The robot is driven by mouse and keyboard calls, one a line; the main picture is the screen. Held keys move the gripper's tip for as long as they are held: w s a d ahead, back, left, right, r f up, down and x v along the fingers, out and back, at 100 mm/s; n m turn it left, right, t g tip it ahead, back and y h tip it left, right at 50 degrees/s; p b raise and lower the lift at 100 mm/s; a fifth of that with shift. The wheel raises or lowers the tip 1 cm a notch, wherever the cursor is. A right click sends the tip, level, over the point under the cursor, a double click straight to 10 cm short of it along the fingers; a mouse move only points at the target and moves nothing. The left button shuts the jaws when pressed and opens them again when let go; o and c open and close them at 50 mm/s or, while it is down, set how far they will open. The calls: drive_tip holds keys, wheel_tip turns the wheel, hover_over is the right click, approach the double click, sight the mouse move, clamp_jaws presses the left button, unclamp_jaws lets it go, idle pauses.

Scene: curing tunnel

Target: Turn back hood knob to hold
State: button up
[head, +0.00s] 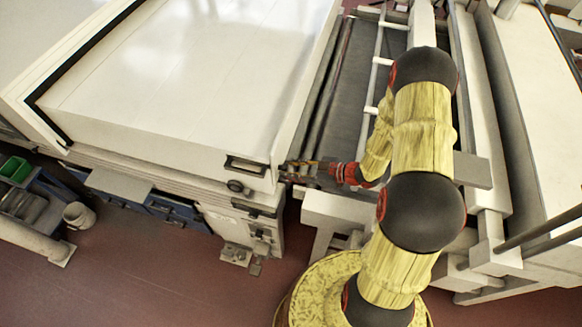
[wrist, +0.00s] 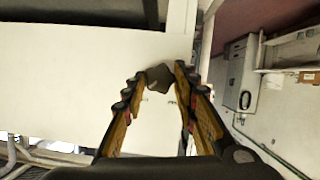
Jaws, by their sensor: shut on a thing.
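The hood (head: 180,75) is a large white box-like cover at the left of the head view. My gripper (head: 287,168) is at the hood's near right corner, reaching in from the right. In the wrist view my gripper (wrist: 161,76) has its two yellow and black fingers on either side of a dark grey knob (wrist: 160,78) on a white panel. It is shut on that knob. The knob is hidden in the head view, and no marking showing its setting can be read.
A grey conveyor bed (head: 341,105) with white rails runs beside the hood. A bucket (head: 79,215) stands at lower left. Red floor is open in front.

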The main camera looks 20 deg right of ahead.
drive_tip(key=o, duration=1.2)
drive_tip(key=shift+c, duration=0.2)
drive_tip(key=v, duration=1.2)
